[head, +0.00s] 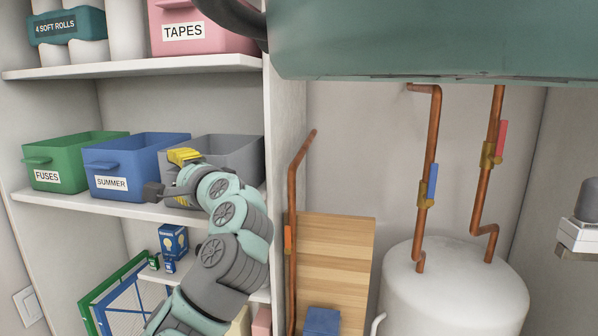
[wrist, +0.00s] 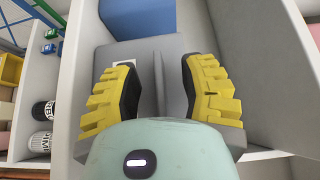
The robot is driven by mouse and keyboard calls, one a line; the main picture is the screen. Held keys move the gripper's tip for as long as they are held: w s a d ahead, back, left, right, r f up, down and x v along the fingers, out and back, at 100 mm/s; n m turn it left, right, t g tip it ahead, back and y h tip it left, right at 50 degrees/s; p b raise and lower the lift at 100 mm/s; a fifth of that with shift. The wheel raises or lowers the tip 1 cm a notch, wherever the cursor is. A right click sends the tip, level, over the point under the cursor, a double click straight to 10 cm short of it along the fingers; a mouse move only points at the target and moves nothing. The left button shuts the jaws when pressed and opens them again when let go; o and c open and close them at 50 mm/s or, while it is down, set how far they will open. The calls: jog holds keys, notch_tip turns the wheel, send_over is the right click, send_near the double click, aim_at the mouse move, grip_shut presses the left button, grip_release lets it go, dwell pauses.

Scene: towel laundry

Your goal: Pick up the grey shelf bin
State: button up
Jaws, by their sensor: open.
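The grey shelf bin (head: 237,152) stands on the middle shelf, to the right of the blue SUMMER bin. My gripper (head: 184,158) is in front of it in the head view, and my arm hides much of its front. In the wrist view, the grey bin (wrist: 188,42) fills the middle, with part of a white label showing beside the left finger. My gripper (wrist: 160,85) is open, with its yellow-backed fingers on either side of a narrow grey piece of the bin's front, which looks like its handle. I cannot tell whether the fingers touch it.
The blue SUMMER bin (head: 128,168) sits close on the left, with the green FUSES bin (head: 66,162) beyond it. A shelf divider (head: 282,150) stands close on the right. The upper shelf (head: 130,66) holds a pink TAPES bin (head: 203,32). Copper pipes (head: 430,150) are farther right.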

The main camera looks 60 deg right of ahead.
jog(key=shift+w+d, duration=0.1)
jog(key=shift+w, duration=0.6)
jog(key=shift+o, duration=0.5)
grip_shut()
